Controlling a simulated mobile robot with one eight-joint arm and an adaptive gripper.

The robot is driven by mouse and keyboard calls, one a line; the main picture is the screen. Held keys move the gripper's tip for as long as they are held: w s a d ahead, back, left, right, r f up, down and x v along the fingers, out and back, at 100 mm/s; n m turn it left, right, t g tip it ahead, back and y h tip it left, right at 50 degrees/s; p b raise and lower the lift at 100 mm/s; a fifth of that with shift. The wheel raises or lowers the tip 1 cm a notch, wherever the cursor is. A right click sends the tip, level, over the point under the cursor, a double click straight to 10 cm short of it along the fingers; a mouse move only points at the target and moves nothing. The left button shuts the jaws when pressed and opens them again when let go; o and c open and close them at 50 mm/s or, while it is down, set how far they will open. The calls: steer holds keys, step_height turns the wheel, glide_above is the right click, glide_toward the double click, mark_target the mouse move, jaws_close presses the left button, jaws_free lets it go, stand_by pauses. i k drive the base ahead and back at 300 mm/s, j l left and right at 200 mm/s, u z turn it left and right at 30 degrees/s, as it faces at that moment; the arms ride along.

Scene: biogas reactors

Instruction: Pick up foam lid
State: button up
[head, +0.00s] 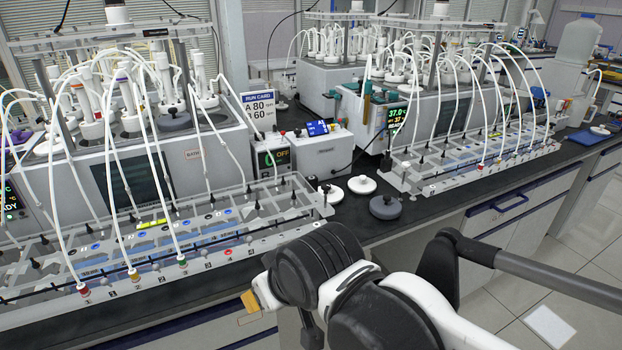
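A round dark grey lid (385,207) with a small knob lies flat on the black bench top, in the gap between the two reactor racks. It looks like the foam lid, though its material cannot be told. A similar grey disc (174,119) sits on top of the left water bath. My arm reaches in from the lower right, in front of the bench edge and apart from the lid. A dark part (311,330) below my wrist may belong to my gripper. Its fingertips are not clearly shown, and I cannot see whether it is open or holds anything.
The left tubing rack (190,235) and right tubing rack (480,150) flank the gap, with white tubes arching above. Control boxes (320,148) stand behind. The bench front edge near the lid is clear.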

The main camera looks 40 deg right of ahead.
mark_target(386, 207)
steer(key=z, duration=1.5)
steer(key=i+j+u, duration=0.2)
steer(key=j, duration=0.25)
steer(key=i+j+u, duration=0.15)
steer(key=i+j, duration=0.25)
